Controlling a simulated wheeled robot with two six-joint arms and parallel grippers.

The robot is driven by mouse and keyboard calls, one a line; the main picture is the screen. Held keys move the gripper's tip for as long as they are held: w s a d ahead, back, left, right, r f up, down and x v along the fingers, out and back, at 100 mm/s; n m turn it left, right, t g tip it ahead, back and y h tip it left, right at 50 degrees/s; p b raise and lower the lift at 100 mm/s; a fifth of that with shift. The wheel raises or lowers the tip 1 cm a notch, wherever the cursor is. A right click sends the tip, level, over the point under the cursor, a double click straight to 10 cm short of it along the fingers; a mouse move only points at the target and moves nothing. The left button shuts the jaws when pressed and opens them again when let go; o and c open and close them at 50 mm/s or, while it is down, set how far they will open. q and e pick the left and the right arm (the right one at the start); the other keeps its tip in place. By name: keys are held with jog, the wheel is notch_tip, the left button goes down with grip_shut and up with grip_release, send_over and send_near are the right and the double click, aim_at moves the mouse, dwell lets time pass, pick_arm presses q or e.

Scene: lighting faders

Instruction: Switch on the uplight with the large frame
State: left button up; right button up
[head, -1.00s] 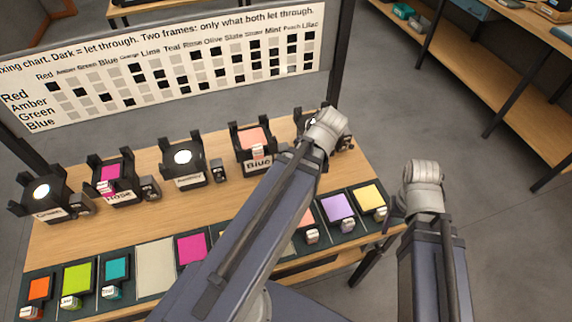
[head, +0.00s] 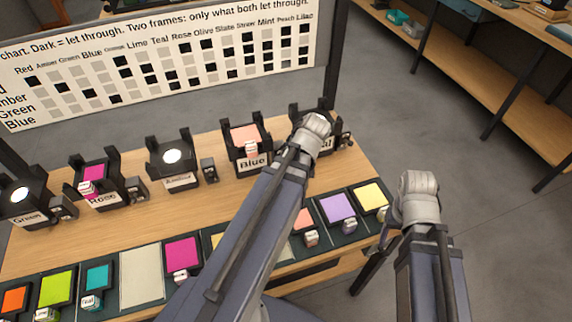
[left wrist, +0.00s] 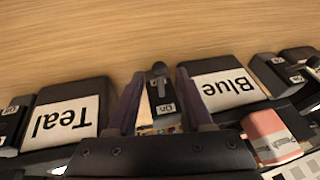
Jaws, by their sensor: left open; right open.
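In the left wrist view, upside down, the Blue uplight (left wrist: 222,88) is right and the Teal uplight (left wrist: 66,118) left. Between them stands a switch box (left wrist: 160,88) with a lever, its knob at the upper end, away from the On label. My left gripper (left wrist: 160,98) is open, its fingers either side of this box. In the head view its tips are hidden by my arm. My right gripper (head: 390,215) is beside the table's right edge.
The Green uplight (head: 25,205) and Amber uplight (head: 174,164) show lit discs without frames. Loose colour frames, such as a lilac one (head: 338,207), lie in the front row. A chart board (head: 160,75) stands behind. Bare wood (head: 140,222) lies between the rows.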

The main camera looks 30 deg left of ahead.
pick_arm(q)
jog(key=shift+c, duration=0.3)
grip_shut()
